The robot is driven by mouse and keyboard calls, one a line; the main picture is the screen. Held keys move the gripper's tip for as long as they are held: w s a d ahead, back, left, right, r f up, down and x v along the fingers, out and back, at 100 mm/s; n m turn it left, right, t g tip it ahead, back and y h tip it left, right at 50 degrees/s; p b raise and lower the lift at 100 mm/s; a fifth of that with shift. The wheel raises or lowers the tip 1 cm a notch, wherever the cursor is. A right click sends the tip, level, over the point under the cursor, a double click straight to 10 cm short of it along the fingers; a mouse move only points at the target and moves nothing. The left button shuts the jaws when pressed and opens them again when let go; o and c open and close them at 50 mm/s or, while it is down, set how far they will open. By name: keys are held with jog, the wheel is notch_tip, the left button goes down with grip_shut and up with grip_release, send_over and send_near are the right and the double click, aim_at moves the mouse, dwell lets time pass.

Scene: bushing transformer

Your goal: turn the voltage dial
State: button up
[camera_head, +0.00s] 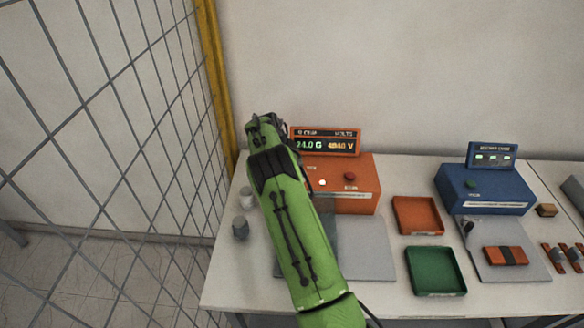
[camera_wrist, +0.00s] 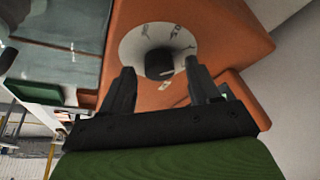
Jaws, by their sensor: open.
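The voltage dial (camera_wrist: 159,62) is a black knob on a round white plate with markings, set in the orange housing of a device; it shows in the wrist view. My gripper (camera_wrist: 160,70) is open, with one finger on each side of the knob as seen from the wrist; I cannot tell whether either finger touches it. In the head view the orange device (camera_head: 352,183) stands at the back of the table, and its display (camera_head: 325,142) reads about 24.0 and 4040 V. My arm (camera_head: 290,225) covers the device's left side, and the dial is hidden there.
An orange tray (camera_head: 417,232) and a green tray (camera_head: 462,288) lie right of the arm. A blue device (camera_head: 480,190) stands farther right. Small grey cylinders (camera_head: 240,229) sit left of the arm. A wire-mesh fence (camera_head: 130,130) with a yellow post (camera_head: 216,80) stands at left.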

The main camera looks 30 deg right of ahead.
jog(key=shift+d+f, duration=0.1)
jog(key=shift+f, duration=0.2)
jog(key=shift+c, duration=0.3)
jog(key=c, duration=1)
